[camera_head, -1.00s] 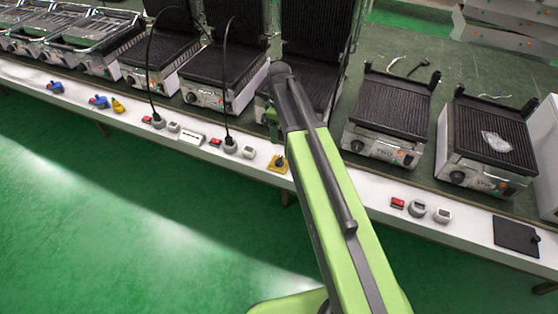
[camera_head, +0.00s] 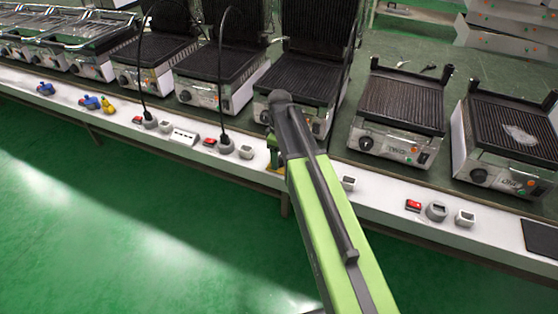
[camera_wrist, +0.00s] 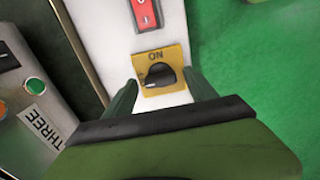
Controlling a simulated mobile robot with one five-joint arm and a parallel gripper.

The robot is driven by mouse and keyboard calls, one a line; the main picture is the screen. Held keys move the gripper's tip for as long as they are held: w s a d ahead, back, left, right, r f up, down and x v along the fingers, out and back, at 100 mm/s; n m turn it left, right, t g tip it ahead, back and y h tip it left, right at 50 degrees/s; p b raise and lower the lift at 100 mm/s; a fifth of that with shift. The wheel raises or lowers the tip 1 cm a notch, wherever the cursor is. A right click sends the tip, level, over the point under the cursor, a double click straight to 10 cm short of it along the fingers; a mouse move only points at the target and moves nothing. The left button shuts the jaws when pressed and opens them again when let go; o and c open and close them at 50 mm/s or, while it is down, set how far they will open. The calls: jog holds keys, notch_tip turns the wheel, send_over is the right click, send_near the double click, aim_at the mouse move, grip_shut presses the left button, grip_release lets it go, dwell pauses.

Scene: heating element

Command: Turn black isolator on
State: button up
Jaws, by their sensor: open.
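The black isolator is a black rotary knob (camera_wrist: 160,77) on a yellow square plate (camera_wrist: 172,54) marked ON, seen in the wrist view. The knob's handle lies roughly crosswise, away from the ON mark; its exact setting is hard to read. My gripper (camera_wrist: 163,93) is open, with one green finger on either side of the yellow plate's lower part. The knob lies between the fingers, and I cannot tell whether they touch it. In the head view, my gripper (camera_head: 273,150) is over the white strip and hides most of the yellow plate (camera_head: 276,169).
A red switch (camera_wrist: 145,14) sits beyond the plate. A grill (camera_wrist: 28,105) labelled THREE is at the left in the wrist view. In the head view, several grills line the bench. The white strip carries more red switches (camera_head: 413,205), sockets (camera_head: 348,183) and plugs. The green floor is clear.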

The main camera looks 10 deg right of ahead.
jog(key=shift+c, duration=0.2)
jog(key=c, duration=1.2)
jog(key=shift+a, duration=0.1)
jog(key=shift+c, duration=0.7)
